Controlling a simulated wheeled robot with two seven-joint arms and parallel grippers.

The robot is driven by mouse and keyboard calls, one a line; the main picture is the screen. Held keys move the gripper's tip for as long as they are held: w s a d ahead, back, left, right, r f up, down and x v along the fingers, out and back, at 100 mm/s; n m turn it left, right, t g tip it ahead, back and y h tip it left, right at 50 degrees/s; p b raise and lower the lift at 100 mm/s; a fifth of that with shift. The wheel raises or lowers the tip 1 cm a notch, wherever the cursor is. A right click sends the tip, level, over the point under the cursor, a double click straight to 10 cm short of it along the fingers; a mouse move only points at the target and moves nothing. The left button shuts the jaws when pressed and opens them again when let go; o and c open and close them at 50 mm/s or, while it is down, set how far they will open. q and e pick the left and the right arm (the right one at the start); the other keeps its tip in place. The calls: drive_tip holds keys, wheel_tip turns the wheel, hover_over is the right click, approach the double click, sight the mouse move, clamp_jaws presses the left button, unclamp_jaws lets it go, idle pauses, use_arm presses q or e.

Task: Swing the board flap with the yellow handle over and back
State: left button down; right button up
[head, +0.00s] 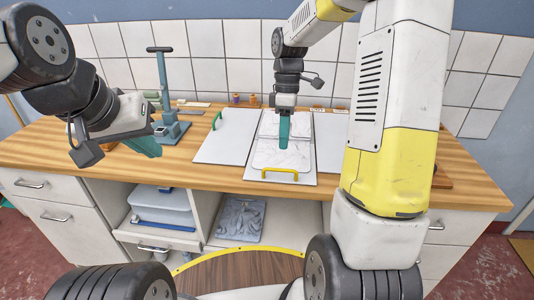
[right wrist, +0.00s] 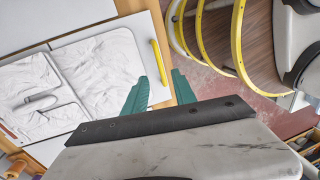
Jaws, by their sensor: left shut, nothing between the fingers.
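The white board flap (head: 290,178) lies flat on the wooden counter, with its yellow handle (head: 280,174) along the front edge. A white crumpled-looking sheet or surface covers its middle. The yellow handle also shows in the right wrist view (right wrist: 160,62). My right gripper (head: 284,146) points down over the flap, behind the handle in the head view. Its teal fingers are apart and empty in the right wrist view (right wrist: 160,77), with the handle seen between and beyond them; the height gap is unclear. My left gripper (head: 152,149) is shut and empty over the counter's left part.
A second white panel with a green handle (head: 217,120) lies left of the flap, and another white panel (head: 330,140) lies right. A grey-blue press stand (head: 170,125) stands at the back left. Small jars (head: 252,99) stand by the tiled wall. Below are open shelves with a bin (head: 160,205).

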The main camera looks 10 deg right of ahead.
drive_tip(key=f, duration=0.2)
hover_over(281, 178)
wheel_tip(281, 178, down, 6)
drive_tip(key=shift+f, duration=0.1)
clamp_jaws()
idle(1.5)
